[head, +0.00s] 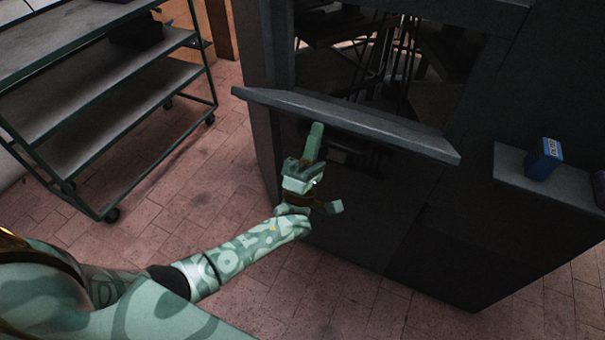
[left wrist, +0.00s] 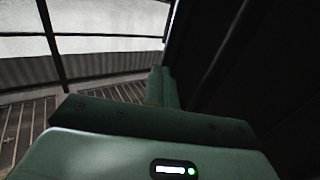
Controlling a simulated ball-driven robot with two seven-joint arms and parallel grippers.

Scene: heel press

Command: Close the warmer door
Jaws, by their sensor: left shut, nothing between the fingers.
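The warmer (head: 255,150) is a large dark cabinet in the middle and right of the head view. Its door (head: 350,120) is a dark flap along the lower edge of the opening, tilted outward and partly open. The dark interior with racks shows above it. My left gripper (head: 315,135) is shut and empty, with its fingers up at the front edge of the door's underside; I cannot tell if they touch. In the left wrist view the shut fingers (left wrist: 160,85) point away beside a dark surface on the right. My right gripper is not in view.
A metal shelf cart (head: 110,110) on wheels stands at the left. A blue box (head: 543,158) sits on a dark side shelf (head: 510,165) at the right. The tiled floor (head: 180,200) between cart and warmer is clear.

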